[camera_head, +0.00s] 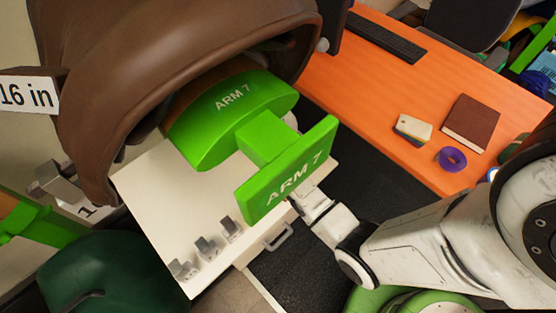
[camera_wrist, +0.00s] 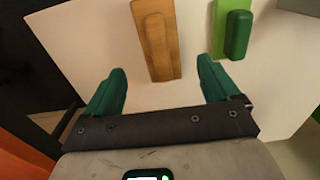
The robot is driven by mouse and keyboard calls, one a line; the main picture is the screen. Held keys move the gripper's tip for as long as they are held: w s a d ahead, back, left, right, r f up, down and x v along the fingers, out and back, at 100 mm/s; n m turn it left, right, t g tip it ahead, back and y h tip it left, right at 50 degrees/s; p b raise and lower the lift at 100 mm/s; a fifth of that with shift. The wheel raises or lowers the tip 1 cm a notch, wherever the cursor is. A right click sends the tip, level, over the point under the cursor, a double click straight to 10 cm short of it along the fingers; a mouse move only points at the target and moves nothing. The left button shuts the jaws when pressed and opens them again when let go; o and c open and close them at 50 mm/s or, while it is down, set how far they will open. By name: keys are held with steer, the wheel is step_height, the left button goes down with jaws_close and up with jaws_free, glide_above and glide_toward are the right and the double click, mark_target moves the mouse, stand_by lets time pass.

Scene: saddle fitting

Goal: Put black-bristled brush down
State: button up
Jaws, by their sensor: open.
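In the wrist view, a wooden piece with a raised grip along its top (camera_wrist: 157,42) lies on a pale, cream-white surface (camera_wrist: 95,45). It looks like the back of a brush; no bristles show, so I cannot tell their colour. My gripper (camera_wrist: 162,72) is open, its two green fingers apart on either side of the wooden piece's near end, with clear gaps. Nothing is between the fingers in its grasp. In the head view my gripper is hidden behind the green ARM 7 piece (camera_head: 290,172), and the wooden piece does not show.
A green piece with a darker green grip (camera_wrist: 237,35) lies right of the wooden piece. A large brown saddle (camera_head: 160,60) overhangs the white cabinet top (camera_head: 165,215), which bears several small grey blocks (camera_head: 206,246). An orange desk (camera_head: 400,75) stands at upper right.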

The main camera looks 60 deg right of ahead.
steer(key=shift+r, duration=1.7)
